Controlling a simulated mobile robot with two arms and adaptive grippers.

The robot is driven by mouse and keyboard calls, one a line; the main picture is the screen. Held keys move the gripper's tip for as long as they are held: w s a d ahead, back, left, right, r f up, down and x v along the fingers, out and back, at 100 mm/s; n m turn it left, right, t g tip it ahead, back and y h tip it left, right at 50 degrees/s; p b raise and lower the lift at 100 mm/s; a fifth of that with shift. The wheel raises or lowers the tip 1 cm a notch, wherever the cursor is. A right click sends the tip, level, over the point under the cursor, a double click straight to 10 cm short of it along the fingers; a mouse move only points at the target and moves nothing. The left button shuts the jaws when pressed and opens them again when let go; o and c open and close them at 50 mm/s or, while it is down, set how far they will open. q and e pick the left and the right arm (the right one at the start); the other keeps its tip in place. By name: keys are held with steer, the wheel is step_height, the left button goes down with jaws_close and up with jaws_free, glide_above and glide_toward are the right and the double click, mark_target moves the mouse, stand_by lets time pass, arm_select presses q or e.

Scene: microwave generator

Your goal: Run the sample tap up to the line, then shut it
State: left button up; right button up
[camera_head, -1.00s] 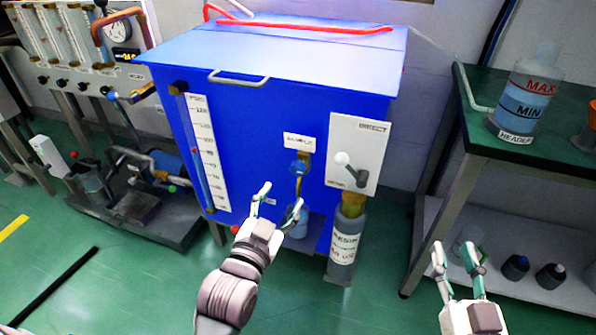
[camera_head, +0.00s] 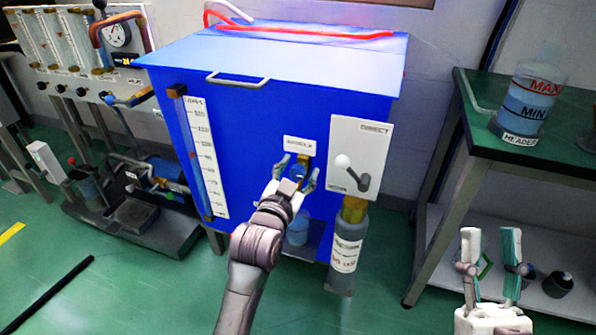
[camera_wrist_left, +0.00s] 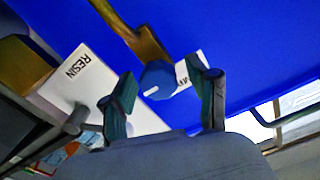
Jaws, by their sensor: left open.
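The sample tap is on the front of the blue tank (camera_head: 270,105), below a small white label (camera_head: 299,145). Its round blue knob (camera_wrist_left: 158,80) with a white mark and its brass body (camera_wrist_left: 150,45) show in the left wrist view. My left gripper (camera_head: 297,172) is open at the tap, its fingers on either side of the knob; contact cannot be told. A clear container (camera_head: 298,232) with bluish contents stands below the tap, partly hidden by my left arm; its line cannot be made out. My right gripper (camera_head: 490,255) is open and empty at the lower right.
A white panel with a lever (camera_head: 360,155) is right of the tap, above a grey resin cylinder (camera_head: 347,245). A level gauge (camera_head: 198,155) is on the tank's left. A green-topped bench (camera_head: 490,125) with a header bottle (camera_head: 528,100) stands right.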

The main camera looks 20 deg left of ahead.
arm_select(q)
jaws_close()
steer(key=shift+r+n+p, duration=0.1)
steer(key=shift+n+p, duration=0.5)
steer(key=shift+p, duration=0.6)
steer(key=shift+n+p, duration=0.7)
steer(key=shift+p, duration=0.25)
arm_select(e)
steer(key=w+d+f+g+h, duration=0.1)
steer(key=f+g+h, duration=0.1)
steer(key=f+g, duration=0.3)
steer(key=w+f+g+h, duration=0.1)
steer(key=w+f+g, duration=0.1)
steer(key=f+g, duration=0.4)
step_height(320, 180, down, 5)
steer(key=shift+d+f+h, duration=0.15)
steer(key=shift+d+h, duration=0.2)
steer(key=shift+h, duration=0.05)
arm_select(q)
jaws_free()
steer(key=shift+s, duration=0.1)
